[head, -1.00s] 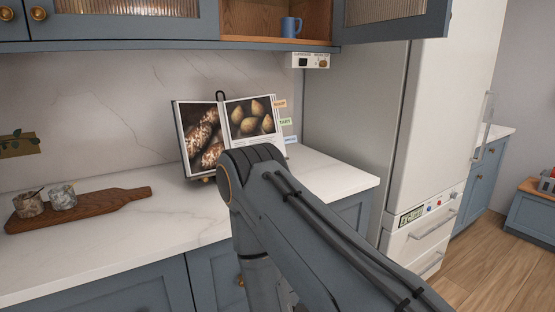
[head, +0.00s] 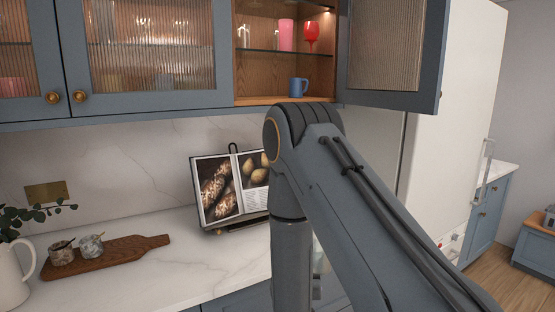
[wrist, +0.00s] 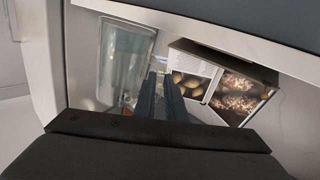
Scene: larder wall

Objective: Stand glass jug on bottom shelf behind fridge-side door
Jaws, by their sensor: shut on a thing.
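In the wrist view, my gripper (wrist: 161,78) is shut on the clear glass jug (wrist: 118,58), which shows to the left of the fingers. The exact grip point is hard to make out. In the head view my arm hides the gripper, and a little clear glass (head: 318,262) shows beside the arm, low over the counter's right end. The fridge-side door (head: 392,50) of the wall cupboard stands open at the upper right. Behind it, the wooden bottom shelf (head: 262,100) holds a blue mug (head: 298,87) at its right; the left part looks bare.
A glass shelf above holds a pink tumbler (head: 286,35), a red goblet (head: 311,35) and clear glassware (head: 243,37). An open cookbook (head: 222,190) stands on the counter (head: 170,250) below. A board (head: 115,260) with two small pots and a white pitcher (head: 12,275) are left. The tall fridge (head: 455,130) is right.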

